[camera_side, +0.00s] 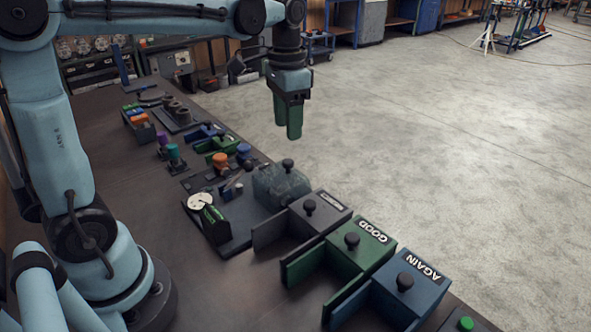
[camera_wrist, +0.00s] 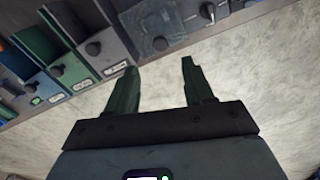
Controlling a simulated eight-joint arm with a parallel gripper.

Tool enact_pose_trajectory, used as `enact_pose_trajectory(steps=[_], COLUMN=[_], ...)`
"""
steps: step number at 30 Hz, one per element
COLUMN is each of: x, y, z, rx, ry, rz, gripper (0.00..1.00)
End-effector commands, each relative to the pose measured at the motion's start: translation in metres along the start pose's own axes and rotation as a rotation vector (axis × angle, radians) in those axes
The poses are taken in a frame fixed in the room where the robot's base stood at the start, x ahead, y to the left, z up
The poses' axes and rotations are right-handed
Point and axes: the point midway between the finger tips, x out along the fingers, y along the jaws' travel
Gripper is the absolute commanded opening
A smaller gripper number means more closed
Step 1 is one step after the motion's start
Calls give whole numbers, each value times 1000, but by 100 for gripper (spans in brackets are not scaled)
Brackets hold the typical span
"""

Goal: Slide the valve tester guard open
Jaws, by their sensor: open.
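The valve tester is a dark base (camera_side: 236,238) on the bench with a round white dial (camera_side: 200,201). Its guard (camera_side: 280,184) is a see-through box with a black knob on top, at the right end of the tester. The guard also shows at the top of the wrist view (camera_wrist: 150,22). What is under the guard is hard to make out. My gripper (camera_side: 290,134) is above and beyond the guard, apart from it, with fingers pointing down. In the wrist view my gripper (camera_wrist: 158,72) has its green fingers spread and nothing between them.
A grey box (camera_side: 322,212), a green box labelled GOOD (camera_side: 357,249) and a blue box labelled AGAIN (camera_side: 412,287) stand beside the tester, each with a black knob. Orange and blue valves (camera_side: 220,160) and clamps crowd the bench behind.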

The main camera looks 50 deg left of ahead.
Motion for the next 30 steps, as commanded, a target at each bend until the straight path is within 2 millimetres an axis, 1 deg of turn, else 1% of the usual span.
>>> enact_pose_trajectory(steps=[1, 9, 15, 21, 29, 30], x=[9, 51, 73, 82, 82, 82], y=[0, 0, 0, 0, 0, 0], z=[0, 0, 0, 0, 0, 0], rx=[0, 0, 0, 0, 0, 0], ry=[0, 2, 2, 2, 2, 2], rz=[0, 0, 0, 0, 0, 0], gripper=[52, 52, 52, 52, 52, 48])
